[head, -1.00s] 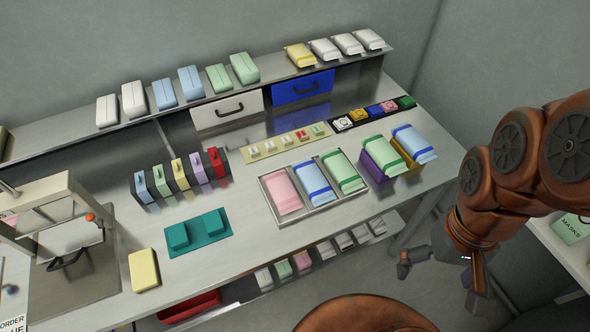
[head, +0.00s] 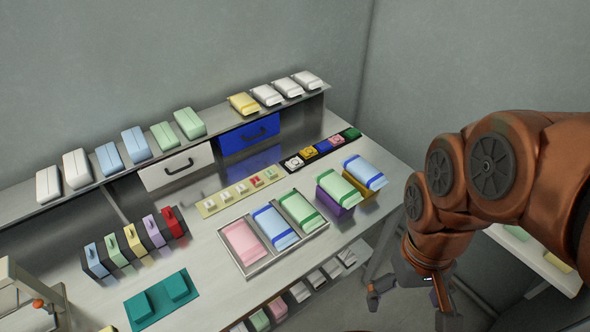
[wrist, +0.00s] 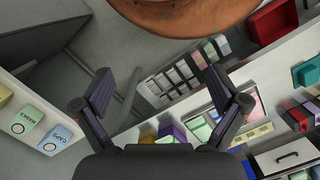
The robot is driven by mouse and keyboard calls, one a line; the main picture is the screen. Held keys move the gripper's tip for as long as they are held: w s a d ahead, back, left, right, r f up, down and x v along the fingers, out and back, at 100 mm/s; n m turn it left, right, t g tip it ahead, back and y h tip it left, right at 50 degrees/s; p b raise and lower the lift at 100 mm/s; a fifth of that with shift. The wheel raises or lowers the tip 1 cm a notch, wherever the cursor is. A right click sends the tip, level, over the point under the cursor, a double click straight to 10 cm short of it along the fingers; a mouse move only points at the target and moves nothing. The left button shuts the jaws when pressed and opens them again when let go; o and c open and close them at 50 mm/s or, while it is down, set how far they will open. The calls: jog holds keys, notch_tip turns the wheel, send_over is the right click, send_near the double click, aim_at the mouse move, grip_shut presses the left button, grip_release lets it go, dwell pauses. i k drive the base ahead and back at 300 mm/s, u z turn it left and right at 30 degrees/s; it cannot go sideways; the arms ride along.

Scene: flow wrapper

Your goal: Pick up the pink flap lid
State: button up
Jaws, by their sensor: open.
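A small pink flap lid (head: 337,141) sits in a row of small coloured lids on a black strip (head: 310,156) at the back right of the bench. It lies between a blue lid (head: 324,146) and a green lid (head: 351,133). My gripper (head: 408,302) hangs off the front right edge of the bench, well away from the lid and lower than the bench top. In the wrist view my gripper (wrist: 160,80) has its two fingers spread wide with nothing between them. I cannot make out the pink lid in that view.
A steel tray (head: 267,261) holds pink, blue and green packs. Purple and yellow boxes with packs on top stand right of it, near the strip. A side shelf (head: 536,262) stands at the right.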

aim_at(337, 140)
jog(key=z, duration=1.1)
jog(key=i, duration=1.4)
jog(key=u, duration=2.75)
